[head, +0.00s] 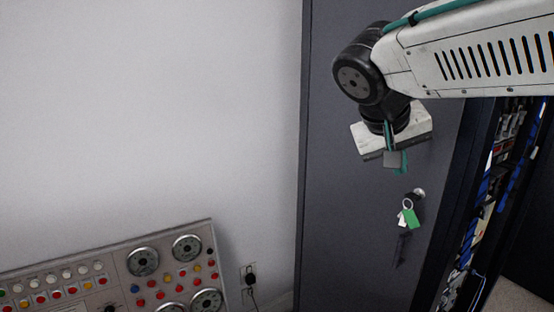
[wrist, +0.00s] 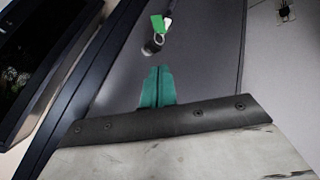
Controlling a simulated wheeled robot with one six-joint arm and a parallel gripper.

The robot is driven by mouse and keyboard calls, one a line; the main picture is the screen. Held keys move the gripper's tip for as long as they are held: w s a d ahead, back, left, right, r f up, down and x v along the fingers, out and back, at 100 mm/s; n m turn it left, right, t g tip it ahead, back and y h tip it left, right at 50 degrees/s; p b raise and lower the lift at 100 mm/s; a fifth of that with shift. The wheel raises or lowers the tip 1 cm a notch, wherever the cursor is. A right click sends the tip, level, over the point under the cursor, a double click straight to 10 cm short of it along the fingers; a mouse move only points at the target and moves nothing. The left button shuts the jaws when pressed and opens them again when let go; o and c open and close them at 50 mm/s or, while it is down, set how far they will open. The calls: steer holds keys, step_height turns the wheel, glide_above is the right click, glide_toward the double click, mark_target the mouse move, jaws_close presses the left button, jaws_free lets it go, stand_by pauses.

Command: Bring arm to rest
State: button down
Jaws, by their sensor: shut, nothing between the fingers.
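My gripper (head: 399,170) hangs from my white and black arm at the upper right of the head view. Its teal fingers are shut and empty, in front of a dark grey cabinet door (head: 345,220). In the wrist view, my gripper (wrist: 158,70) shows as two teal fingers lying side by side. A key ring with a green tag (head: 411,218) and a white tag hangs from a lock on the door, below the gripper in the head view. The green tag also shows in the wrist view (wrist: 157,24), beyond the fingertips. The gripper appears apart from the keys.
A control panel (head: 118,255) with dials and coloured buttons stands at the lower left. A wall outlet with a black plug (head: 250,279) is beside it. The cabinet's opening (head: 492,190) at the right shows blue cables and equipment. The white wall (head: 150,110) at the left is bare.

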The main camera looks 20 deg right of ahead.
steer(key=s+a+f+n+g+y, duration=0.1)
steer(key=s+a+f+n+y, duration=0.2)
steer(key=s+f, duration=1)
steer(key=s+a+y, duration=0.1)
steer(key=a+y, duration=0.2)
steer(key=shift+a+n+g+y, duration=0.4)
steer(key=shift+s, duration=0.1)
